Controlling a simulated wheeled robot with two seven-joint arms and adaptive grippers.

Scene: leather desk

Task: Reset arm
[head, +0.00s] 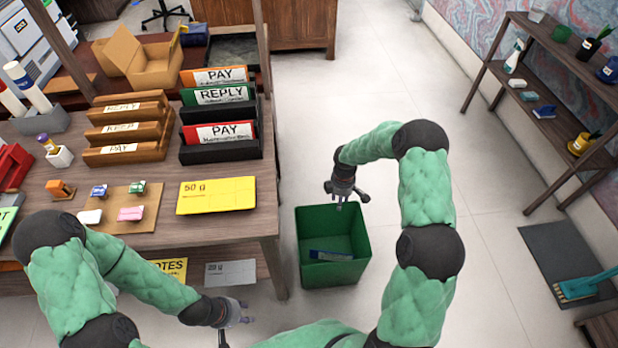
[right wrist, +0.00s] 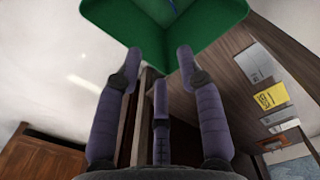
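My right gripper (head: 347,199) hangs above the back edge of the green bin (head: 333,273), its fingers spread and empty. In the right wrist view the right gripper (right wrist: 160,65) shows its fingers apart with nothing between them, and the green bin (right wrist: 205,25) lies beyond the fingertips. A flat blue-and-white item (head: 330,255) lies inside the bin. My left gripper (head: 236,320) is low in front of the desk's front edge, left of the bin. Its fingers look spread and nothing shows in them.
The wooden desk (head: 150,235) on the left holds file boxes (head: 220,140), a yellow 50 g card (head: 217,195) and a small board (head: 140,220) with coloured blocks. A shelf rack (head: 545,125) stands at the right. The floor (head: 500,215) between is mostly clear.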

